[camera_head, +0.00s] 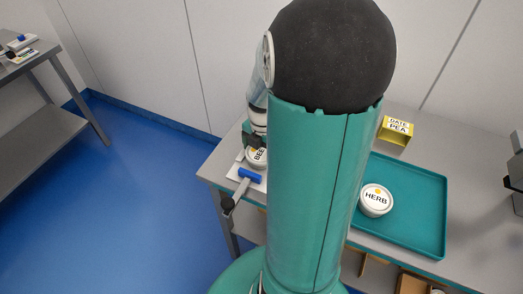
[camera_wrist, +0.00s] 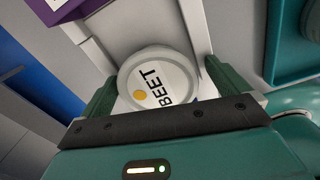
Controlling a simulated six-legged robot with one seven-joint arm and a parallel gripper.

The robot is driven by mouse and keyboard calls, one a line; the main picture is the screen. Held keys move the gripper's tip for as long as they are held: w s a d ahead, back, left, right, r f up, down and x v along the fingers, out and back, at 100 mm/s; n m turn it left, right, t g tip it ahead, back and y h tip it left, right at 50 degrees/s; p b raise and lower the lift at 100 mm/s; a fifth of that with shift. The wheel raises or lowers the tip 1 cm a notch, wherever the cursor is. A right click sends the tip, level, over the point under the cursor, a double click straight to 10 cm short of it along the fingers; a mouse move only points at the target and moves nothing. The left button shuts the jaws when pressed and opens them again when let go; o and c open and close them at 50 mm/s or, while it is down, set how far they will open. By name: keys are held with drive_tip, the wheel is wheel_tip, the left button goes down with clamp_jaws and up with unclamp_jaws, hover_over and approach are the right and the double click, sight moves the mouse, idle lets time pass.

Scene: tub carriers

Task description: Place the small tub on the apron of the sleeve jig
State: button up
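A small white round tub marked BEET (camera_wrist: 158,80) sits between the green fingers of my gripper (camera_wrist: 160,88) in the wrist view. The fingers lie close against both sides of it, and I seem to be shut on it. In the head view the BEET tub (camera_head: 258,158) shows beside my arm at the table's left end, partly hidden by the gripper (camera_head: 254,141). Next to it is the jig with a white plate (camera_head: 236,173) and a blue bar (camera_head: 250,175). Whether the tub touches the plate cannot be told.
A yellow DATE PEA box (camera_head: 396,129) stands behind the tray. A purple thing (camera_wrist: 66,8) is at the wrist view's upper left. Another grey table (camera_head: 40,65) stands far left; blue floor lies between.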

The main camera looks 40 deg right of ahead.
sight(262, 151)
drive_tip(key=shift+w, duration=0.1)
wheel_tip(262, 151, up, 12)
drive_tip(key=shift+r, duration=0.2)
idle(0.3)
drive_tip(key=s+a+r+m+t, duration=0.1)
drive_tip(key=a+r+m+t, duration=0.1)
drive_tip(key=a+m, duration=0.4)
drive_tip(key=s+a+r+m+t, duration=0.1)
drive_tip(key=s+a+r+m, duration=0.1)
drive_tip(key=a+m, duration=0.5)
drive_tip(key=s+a+r+m+t, duration=0.1)
drive_tip(key=a+r+m+t, duration=0.1)
drive_tip(key=a+m, duration=0.4)
drive_tip(key=a+r, duration=0.1)
drive_tip(key=a, duration=0.3)
drive_tip(key=shift+s+a+r+m+t, duration=0.25)
drive_tip(key=shift+s+r+m+t, duration=0.05)
drive_tip(key=shift+s, duration=0.1)
drive_tip(key=shift+d, duration=0.15)
